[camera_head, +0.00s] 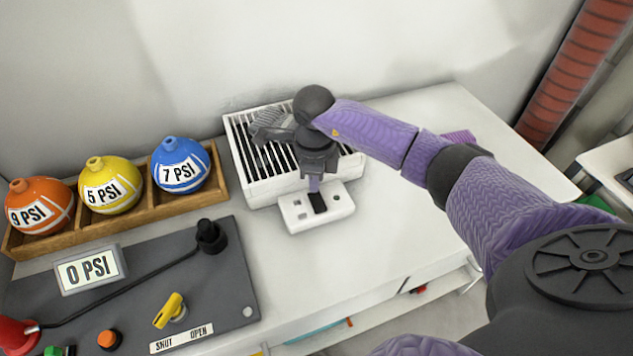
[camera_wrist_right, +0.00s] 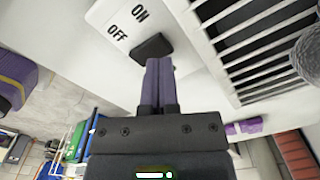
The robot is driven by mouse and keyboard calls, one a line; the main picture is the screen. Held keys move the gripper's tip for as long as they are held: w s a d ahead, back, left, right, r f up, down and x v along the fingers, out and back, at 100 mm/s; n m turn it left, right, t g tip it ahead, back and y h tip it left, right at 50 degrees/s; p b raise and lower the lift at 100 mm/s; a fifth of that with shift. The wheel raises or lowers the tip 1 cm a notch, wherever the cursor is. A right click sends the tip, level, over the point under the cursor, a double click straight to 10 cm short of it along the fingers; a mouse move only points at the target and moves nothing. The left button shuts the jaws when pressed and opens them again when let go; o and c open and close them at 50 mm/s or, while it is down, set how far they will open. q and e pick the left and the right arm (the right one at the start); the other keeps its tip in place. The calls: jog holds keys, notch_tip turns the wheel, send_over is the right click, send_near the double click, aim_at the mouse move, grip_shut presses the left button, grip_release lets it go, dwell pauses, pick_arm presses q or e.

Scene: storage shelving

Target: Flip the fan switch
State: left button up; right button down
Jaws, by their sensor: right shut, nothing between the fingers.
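The fan is a white slatted box (camera_head: 262,165) at the back of the white table, and its grille (camera_wrist_right: 245,40) also shows in the wrist view. The fan switch is a black rocker (camera_head: 318,202) on a white plate (camera_head: 296,214) in front of the fan. In the wrist view the black switch (camera_wrist_right: 151,46) sits beside the ON and OFF labels. My right gripper (camera_head: 314,186) is shut and empty, with its purple fingertips (camera_wrist_right: 157,62) at the switch's edge. I cannot tell whether they touch it. My left gripper is not in view.
A wooden rack (camera_head: 140,207) with orange, yellow and blue balls stands to the left. A grey panel (camera_head: 215,285) with a 0 PSI sign, a yellow valve and buttons lies in front of it. The white tabletop (camera_head: 395,235) right of the switch is clear below my right arm.

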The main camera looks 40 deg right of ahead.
aim_at(315, 195)
jog(key=shift+f+b, duration=0.3)
jog(key=shift+f, duration=0.15)
jog(key=shift+f+b, duration=0.55)
jog(key=shift+f, duration=0.2)
dwell(0.4)
jog(key=shift+r, duration=0.1)
notch_tip(315, 195, up, 7)
jog(key=p, duration=0.5)
jog(key=shift+p, duration=0.3)
